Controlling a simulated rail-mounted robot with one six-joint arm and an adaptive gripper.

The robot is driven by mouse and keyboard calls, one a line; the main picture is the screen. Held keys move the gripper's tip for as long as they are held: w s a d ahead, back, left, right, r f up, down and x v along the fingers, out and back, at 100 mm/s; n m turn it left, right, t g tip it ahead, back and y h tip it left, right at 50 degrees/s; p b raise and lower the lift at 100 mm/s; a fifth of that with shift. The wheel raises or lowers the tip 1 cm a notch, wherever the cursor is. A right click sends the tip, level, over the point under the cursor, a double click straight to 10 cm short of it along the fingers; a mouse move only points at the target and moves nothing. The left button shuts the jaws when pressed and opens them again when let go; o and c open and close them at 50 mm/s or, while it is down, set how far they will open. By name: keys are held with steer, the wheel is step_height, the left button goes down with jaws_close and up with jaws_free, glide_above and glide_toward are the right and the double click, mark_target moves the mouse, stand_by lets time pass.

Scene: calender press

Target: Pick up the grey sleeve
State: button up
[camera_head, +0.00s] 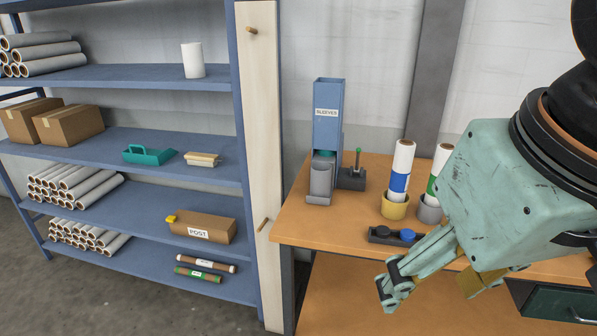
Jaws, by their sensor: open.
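A blue dispenser (328,112) labelled SLEEVES stands upright at the left of the wooden bench. A grey rounded piece (319,181) is at its foot, with something teal just above it. I cannot tell whether this grey piece is a sleeve or part of the dispenser. A grey cup-like ring (429,211) stands around the base of a white roll with a green band, partly hidden by my arm. My gripper (437,287) is open and empty at the lower right, in front of the bench, apart from both grey things.
A yellow cup (394,207) holds a white roll with a blue band (401,168). A dark tray with blue knobs (397,236) lies near the bench's front edge. A small lever box (352,177) stands beside the dispenser. A blue shelf rack (150,140) fills the left.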

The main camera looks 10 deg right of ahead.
steer(key=w+r+p, duration=0.3)
steer(key=w+r, duration=0.2)
steer(key=w, duration=0.4)
steer(key=m+g+p, duration=0.4)
steer(key=p, duration=1)
glide_above(320, 175)
steer(key=w, duration=0.4)
step_height(320, 175, down, 16)
steer(key=shift+s+d+f, duration=0.2)
steer(key=shift+s+d, duration=0.05)
steer(key=shift+d, duration=0.2)
steer(key=shift+f+b, duration=0.45)
steer(key=shift+f, duration=3.85)
